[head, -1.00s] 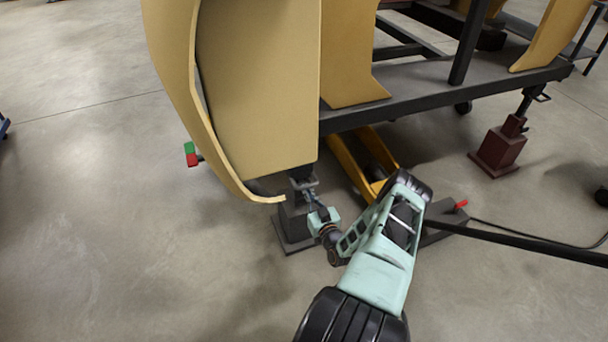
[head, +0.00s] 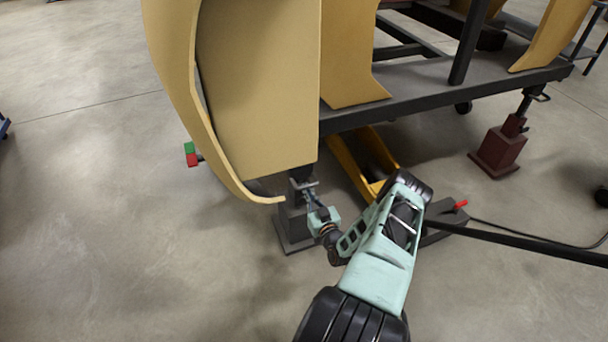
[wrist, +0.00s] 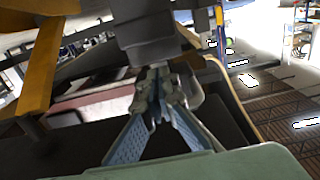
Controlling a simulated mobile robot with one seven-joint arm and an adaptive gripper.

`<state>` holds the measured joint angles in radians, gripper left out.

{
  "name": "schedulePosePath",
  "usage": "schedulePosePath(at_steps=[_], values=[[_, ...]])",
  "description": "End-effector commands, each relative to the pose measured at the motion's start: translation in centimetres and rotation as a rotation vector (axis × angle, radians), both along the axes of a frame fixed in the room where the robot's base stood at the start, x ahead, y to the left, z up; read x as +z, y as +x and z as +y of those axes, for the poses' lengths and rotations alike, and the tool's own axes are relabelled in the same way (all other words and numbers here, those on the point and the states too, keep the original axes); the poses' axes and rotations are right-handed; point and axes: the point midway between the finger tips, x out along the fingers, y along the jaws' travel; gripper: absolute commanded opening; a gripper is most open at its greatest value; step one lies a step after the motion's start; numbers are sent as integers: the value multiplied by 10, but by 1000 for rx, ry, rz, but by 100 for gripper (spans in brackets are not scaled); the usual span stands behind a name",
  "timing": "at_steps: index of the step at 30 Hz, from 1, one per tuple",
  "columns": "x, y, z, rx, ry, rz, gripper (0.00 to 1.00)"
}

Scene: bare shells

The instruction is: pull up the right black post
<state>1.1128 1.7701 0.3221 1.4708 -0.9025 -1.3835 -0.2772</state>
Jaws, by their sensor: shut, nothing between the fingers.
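A black post (head: 301,174) stands upright in a dark grey stand (head: 292,222) under the near corner of the frame, just below the tan shell. A small grey crosspiece shows at its collar. My gripper (head: 307,188) reaches to this collar from the lower right. In the wrist view my gripper (wrist: 156,82) has its fingertips together, with nothing seen between them. They are just below a dark grey block (wrist: 150,38), part of the post assembly. I cannot tell if they touch it. The post's top is hidden by the shell.
The tan shell (head: 258,90) hangs close above my gripper. The dark frame (head: 440,97) runs to the right, with a dark red stand (head: 499,150) under its far end. A yellow jack (head: 350,165) lies behind my arm.

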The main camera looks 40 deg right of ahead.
Motion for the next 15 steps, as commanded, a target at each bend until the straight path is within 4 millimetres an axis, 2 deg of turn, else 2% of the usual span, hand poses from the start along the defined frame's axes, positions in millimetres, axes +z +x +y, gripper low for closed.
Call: schedulePosePath(at_steps=[15], values=[[35, 1, 0, 1, -2, -3, 0]])
